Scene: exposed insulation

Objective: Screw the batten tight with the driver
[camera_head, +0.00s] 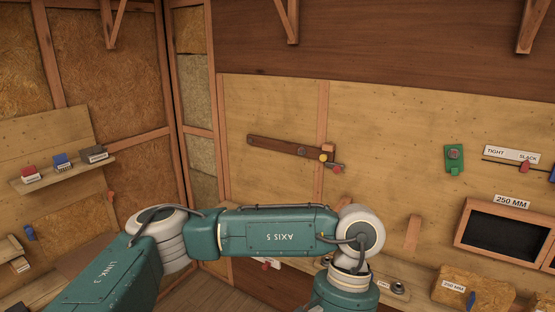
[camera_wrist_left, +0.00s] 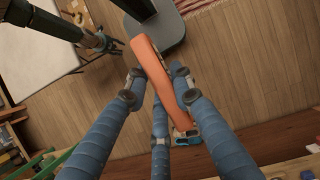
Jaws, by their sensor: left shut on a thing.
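A dark wooden strip (camera_head: 280,146), which looks like the batten, lies across a pale panel on the wall in the head view. It tilts slightly, its left end higher. At its right end are a small wood block, a round yellowish knob (camera_head: 323,157) and a red-and-grey piece (camera_head: 338,168). My left gripper (camera_wrist_left: 157,80) has blue padded fingers shut on a long, curved orange thing (camera_wrist_left: 165,75). It may be the driver; its working end cannot be made out. In the head view my left arm hides its own gripper.
A green plate with a grey knob (camera_head: 454,158) and a TIGHT/SLACK slider (camera_head: 524,166) are on the wall at right. Below are a framed dark panel (camera_head: 503,232) and insulation blocks (camera_head: 472,291). A shelf (camera_head: 63,169) with small coloured boxes is at left.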

